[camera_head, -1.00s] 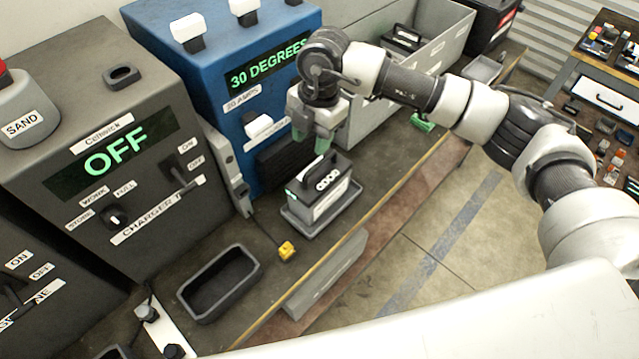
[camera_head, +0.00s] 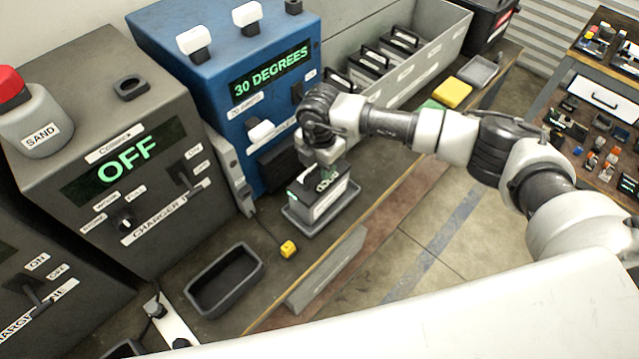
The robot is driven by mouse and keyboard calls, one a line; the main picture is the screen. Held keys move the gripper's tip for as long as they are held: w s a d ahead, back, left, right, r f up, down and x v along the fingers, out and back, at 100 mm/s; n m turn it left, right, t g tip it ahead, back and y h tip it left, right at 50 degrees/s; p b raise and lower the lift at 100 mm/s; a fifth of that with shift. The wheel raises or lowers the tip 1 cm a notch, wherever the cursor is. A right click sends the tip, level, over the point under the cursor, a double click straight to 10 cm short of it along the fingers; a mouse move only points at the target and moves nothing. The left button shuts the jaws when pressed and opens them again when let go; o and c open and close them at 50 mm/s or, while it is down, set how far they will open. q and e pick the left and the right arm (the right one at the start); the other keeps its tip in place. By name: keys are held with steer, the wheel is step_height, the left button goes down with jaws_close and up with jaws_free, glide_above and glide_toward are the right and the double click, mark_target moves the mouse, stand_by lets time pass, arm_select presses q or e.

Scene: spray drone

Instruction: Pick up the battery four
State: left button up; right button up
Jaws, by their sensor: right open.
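A dark battery with a white lower part (camera_head: 326,201) stands upright in a shallow grey tray (camera_head: 297,229) on the workbench. Its front label is too small to read for certain. My right gripper (camera_head: 318,171) is directly over the battery's top, pointing down, with its jaws open. The gripper hides most of the battery's handle, and I cannot tell whether the fingers touch it. Several similar batteries (camera_head: 369,64) stand in a long grey bin (camera_head: 443,48) behind. My left gripper is not in view.
The blue machine (camera_head: 214,84) reading "30 DEGREES" stands close behind the battery. The grey charger (camera_head: 68,147) reading "OFF" is at left. A yellow sponge-like block (camera_head: 452,93) is farther right.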

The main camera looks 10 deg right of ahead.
steer(key=shift+f, duration=0.25)
jaws_close()
stand_by(1.2)
steer(key=shift+w+r, duration=0.15)
steer(key=shift+r, duration=0.1)
